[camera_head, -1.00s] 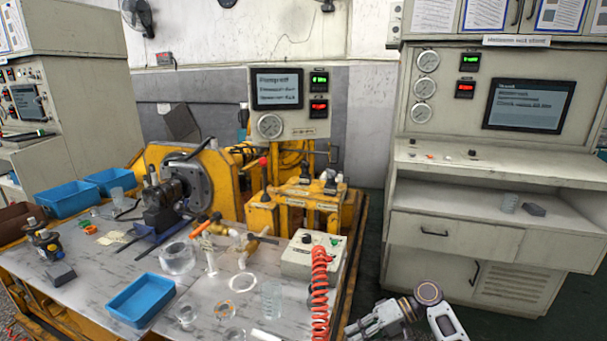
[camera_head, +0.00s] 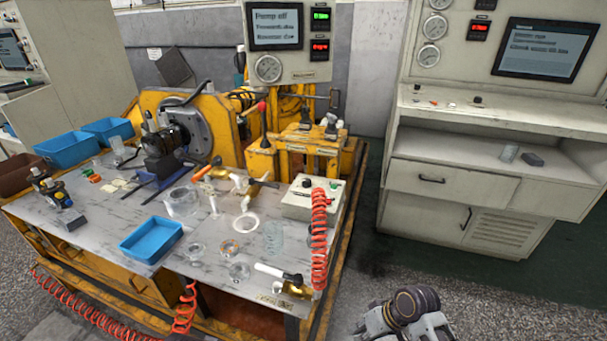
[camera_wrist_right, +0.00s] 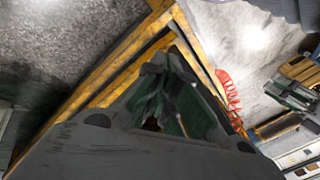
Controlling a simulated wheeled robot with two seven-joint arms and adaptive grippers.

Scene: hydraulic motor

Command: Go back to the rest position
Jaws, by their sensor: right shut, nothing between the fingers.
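My right arm (camera_head: 405,312) is at the bottom edge of the head view, right of the workbench (camera_head: 100,225) and over the floor. Only part of it shows there. In the right wrist view my right gripper (camera_wrist_right: 165,100) is shut with nothing held.
The bench carries a blue tray (camera_head: 152,240), a yellow-framed motor rig (camera_head: 200,125), a control box (camera_head: 305,198) and a red coiled hose (camera_head: 319,240). A grey console (camera_head: 450,180) stands at the right. Open floor (camera_head: 500,290) lies between.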

